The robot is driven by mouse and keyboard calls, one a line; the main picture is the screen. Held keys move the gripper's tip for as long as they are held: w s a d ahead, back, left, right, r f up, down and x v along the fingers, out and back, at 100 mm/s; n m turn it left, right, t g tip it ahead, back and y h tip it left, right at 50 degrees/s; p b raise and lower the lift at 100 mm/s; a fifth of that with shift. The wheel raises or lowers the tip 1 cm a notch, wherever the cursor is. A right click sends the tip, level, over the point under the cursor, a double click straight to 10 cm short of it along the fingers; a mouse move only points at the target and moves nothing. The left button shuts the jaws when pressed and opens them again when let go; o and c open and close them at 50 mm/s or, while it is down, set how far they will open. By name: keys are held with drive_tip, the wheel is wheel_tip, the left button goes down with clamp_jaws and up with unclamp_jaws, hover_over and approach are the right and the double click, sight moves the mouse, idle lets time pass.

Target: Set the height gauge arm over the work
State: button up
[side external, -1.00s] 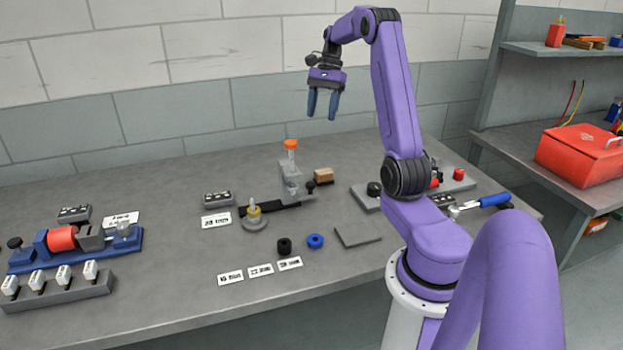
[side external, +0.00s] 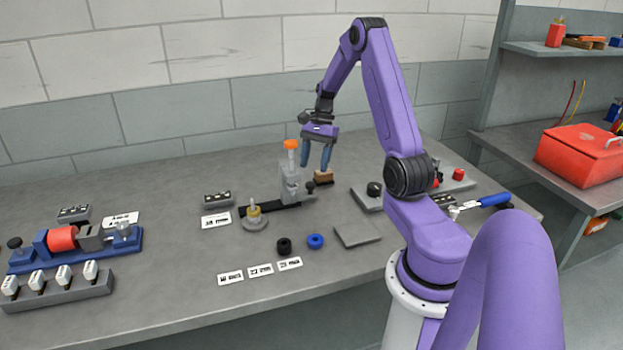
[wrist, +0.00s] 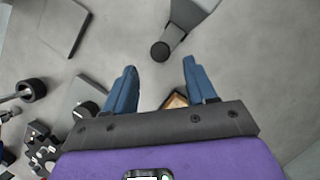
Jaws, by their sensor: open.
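The grey carriage (side external: 289,184) with an orange top (side external: 291,145) sits on a dark rail (side external: 262,208) on the bench. A black round knob (side external: 310,187) sticks out at its right side; it also shows in the wrist view (wrist: 160,51), beyond and between my fingertips. A yellow-topped piece on a round grey base (side external: 254,222) stands at the rail's left end. My gripper (side external: 316,161) is open and empty, pointing down just right of the carriage, above a tan block (side external: 323,179). In the wrist view, the block (wrist: 176,100) shows partly between my blue fingers (wrist: 160,66).
Black (side external: 284,246) and blue (side external: 315,241) rings lie in front, with a grey plate (side external: 357,234) to their right. Small white labels (side external: 260,270) lie near the front. A blue fixture with a red cylinder (side external: 63,238) stands at left. Bare bench lies between.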

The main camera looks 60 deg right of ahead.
sight(310, 183)
drive_tip(key=shift+x, duration=2.7)
drive_tip(key=shift+c, duration=0.3)
drive_tip(key=shift+w+a, duration=0.1)
clamp_jaws()
